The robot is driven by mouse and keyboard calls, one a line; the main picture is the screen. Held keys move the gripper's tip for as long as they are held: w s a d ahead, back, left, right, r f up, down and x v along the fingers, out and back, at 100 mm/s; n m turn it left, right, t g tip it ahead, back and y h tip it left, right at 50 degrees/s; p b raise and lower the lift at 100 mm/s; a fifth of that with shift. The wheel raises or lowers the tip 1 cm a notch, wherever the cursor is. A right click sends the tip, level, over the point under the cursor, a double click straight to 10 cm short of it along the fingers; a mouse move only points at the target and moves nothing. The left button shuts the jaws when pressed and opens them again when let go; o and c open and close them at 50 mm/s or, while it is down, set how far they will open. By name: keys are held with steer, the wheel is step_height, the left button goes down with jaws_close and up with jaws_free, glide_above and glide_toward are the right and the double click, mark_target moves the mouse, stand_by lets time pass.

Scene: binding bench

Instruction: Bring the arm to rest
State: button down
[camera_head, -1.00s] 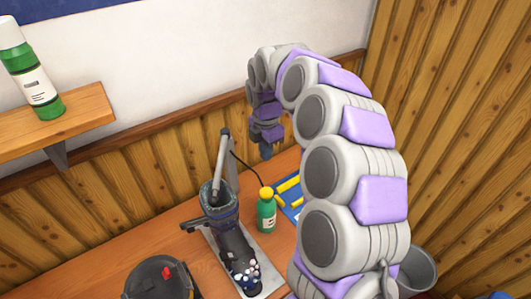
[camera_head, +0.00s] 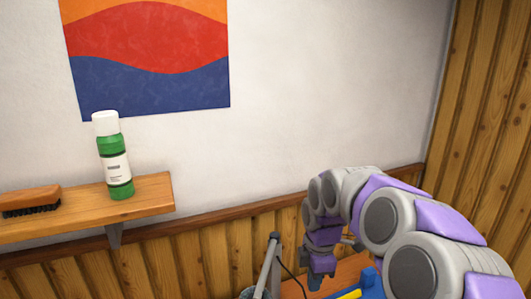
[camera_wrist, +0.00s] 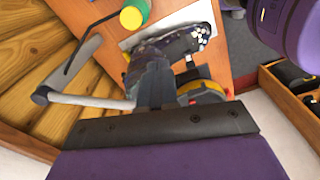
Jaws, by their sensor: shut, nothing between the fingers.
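My gripper (camera_head: 317,278) hangs at the end of my curved grey and purple arm, low in the head view, fingers pointing down. In the wrist view its dark fingers (camera_wrist: 155,85) are together with nothing held. They point toward the bench (camera_wrist: 205,15), over a dark boot-like item (camera_wrist: 170,48) that they partly hide. Whether they touch it cannot be told.
A grey post (camera_head: 268,262) stands left of my gripper; its bar (camera_wrist: 75,75) is close in the wrist view. A green bottle with a yellow cap (camera_wrist: 131,17) is nearby. A shelf (camera_head: 150,190) holds a green bottle (camera_head: 115,160) and a brush (camera_head: 30,202).

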steer(key=s+d+f+m+g+b, duration=0.1)
steer(key=s+f+m+b, duration=0.2)
steer(key=s+m, duration=0.6)
steer(key=s+f+m+b, duration=0.3)
steer(key=s+m, duration=0.7)
steer(key=s, duration=1.4)
step_height(320, 180, down, 3)
steer(key=shift+d+r+g, duration=0.2)
steer(key=shift+d+g, duration=0.2)
steer(key=c, duration=1.8)
jaws_free()
